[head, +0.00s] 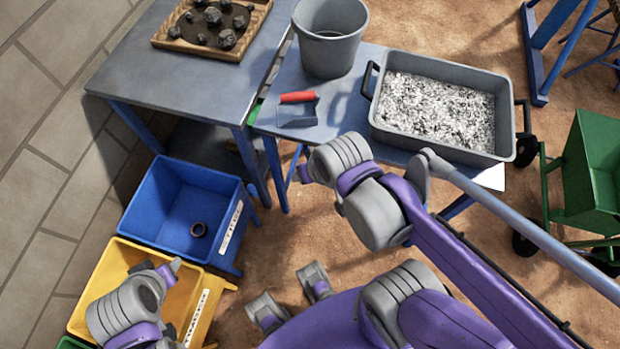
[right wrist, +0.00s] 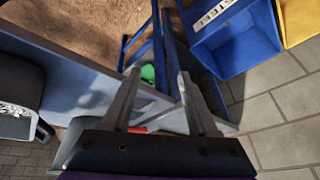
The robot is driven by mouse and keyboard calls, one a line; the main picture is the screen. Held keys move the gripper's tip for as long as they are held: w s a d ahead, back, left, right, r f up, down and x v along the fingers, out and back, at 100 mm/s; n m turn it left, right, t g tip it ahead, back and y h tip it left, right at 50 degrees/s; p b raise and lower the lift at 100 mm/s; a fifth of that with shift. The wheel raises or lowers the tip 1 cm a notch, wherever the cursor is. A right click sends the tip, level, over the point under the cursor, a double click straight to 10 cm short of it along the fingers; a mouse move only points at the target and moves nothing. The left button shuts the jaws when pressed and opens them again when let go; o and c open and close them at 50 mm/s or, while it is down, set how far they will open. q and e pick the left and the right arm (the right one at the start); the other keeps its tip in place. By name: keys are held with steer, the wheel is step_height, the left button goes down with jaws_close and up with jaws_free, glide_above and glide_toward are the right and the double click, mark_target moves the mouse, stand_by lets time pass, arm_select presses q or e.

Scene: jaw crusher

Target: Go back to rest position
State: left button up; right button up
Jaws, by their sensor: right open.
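My right gripper (right wrist: 159,73) is open in the right wrist view, its two fingers apart with nothing held between them. In the head view my right arm reaches over the front edge of the blue-grey table, left of the grey tub; its fingers are hard to make out there. My left gripper (head: 168,270) is at the lower left, over the yellow bin (head: 118,262). Only a grey tip of it shows clearly, so its opening cannot be judged.
The table carries a grey bucket (head: 330,40), a red-handled scoop (head: 298,109) and a tub (head: 507,120) of pale gravel. A wooden tray (head: 262,18) of dark rocks is behind. A blue bin (head: 170,205) stands below. A green cart (head: 592,175) is at right.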

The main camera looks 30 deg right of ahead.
steer(key=shift+s+a+f+n, duration=0.4)
steer(key=shift+s+f+n, duration=0.35)
steer(key=shift+n, duration=0.45)
steer(key=r+p, duration=0.1)
steer(key=w+r+p, duration=0.1)
steer(key=r, duration=0.1)
steer(key=shift+r+p, duration=0.15)
steer(key=shift+p, duration=0.25)
steer(key=shift+s, duration=0.15)
